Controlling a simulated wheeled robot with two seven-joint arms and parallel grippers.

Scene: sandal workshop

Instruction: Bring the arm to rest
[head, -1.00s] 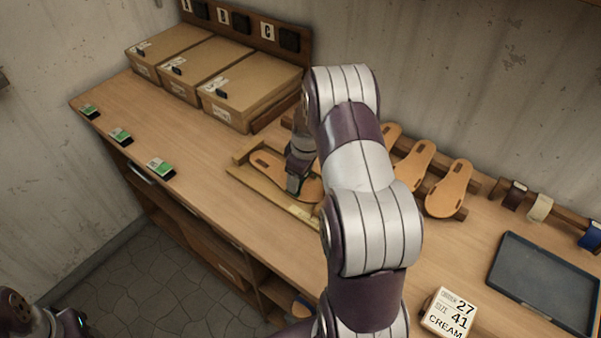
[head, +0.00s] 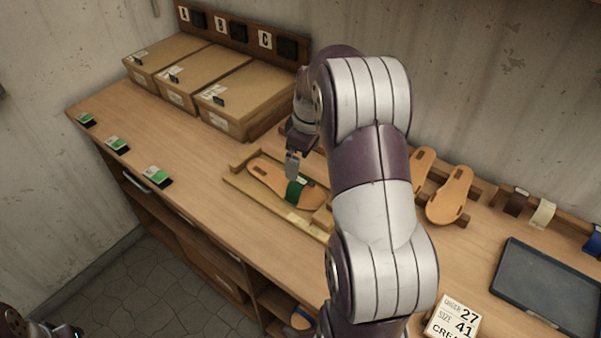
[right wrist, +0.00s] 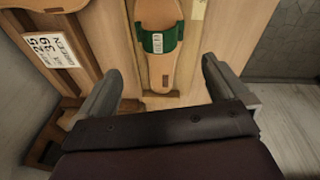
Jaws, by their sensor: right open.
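My right arm reaches over the bench, with its open right gripper (head: 292,162) above a wooden fixture (head: 236,184). In the fixture lies a tan sandal sole (head: 266,171) with a green strap (head: 295,190) across it. The right wrist view shows the strap (right wrist: 162,38) on the sole beyond my spread, empty fingers (right wrist: 160,90), clear of both. Part of the fixture is hidden behind my arm. At the lower left corner only a piece of my left arm shows; its jaws cannot be made out.
Cartons (head: 232,92) stand at the back under letter signs. Green-marked tags (head: 157,175) line the front edge. More soles (head: 450,195), straps (head: 542,213), a dark tray (head: 550,285) and an order card (head: 452,316) lie to the right.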

